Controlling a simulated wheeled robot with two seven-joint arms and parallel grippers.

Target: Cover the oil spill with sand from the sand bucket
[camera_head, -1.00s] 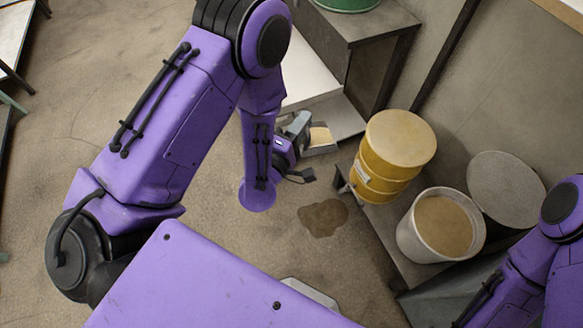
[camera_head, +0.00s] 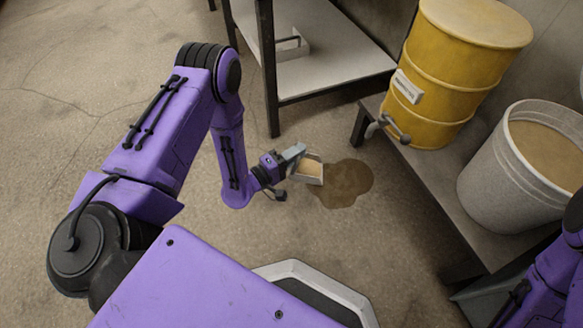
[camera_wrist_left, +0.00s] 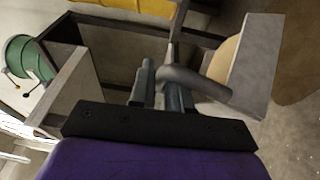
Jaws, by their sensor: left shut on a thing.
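My left gripper (camera_head: 285,162) is shut on the handle of a grey scoop (camera_head: 314,179). The scoop holds tan sand and is near the left edge of the oil spill (camera_head: 350,182), a dark brown patch on the floor. In the left wrist view the scoop (camera_wrist_left: 258,65) is at the upper right, its curved handle by my fingers (camera_wrist_left: 160,88), with some sand showing in it. The sand bucket (camera_head: 495,180), a pale grey pail with sand inside, stands on the low shelf at the right. My right gripper is out of view; only part of that arm shows.
A yellow drum (camera_head: 455,75) with a tap stands on the low shelf (camera_head: 440,190) beside the bucket. A grey shelf unit (camera_head: 330,75) with an open tray (camera_head: 290,48) is at the back. The floor around the spill is clear.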

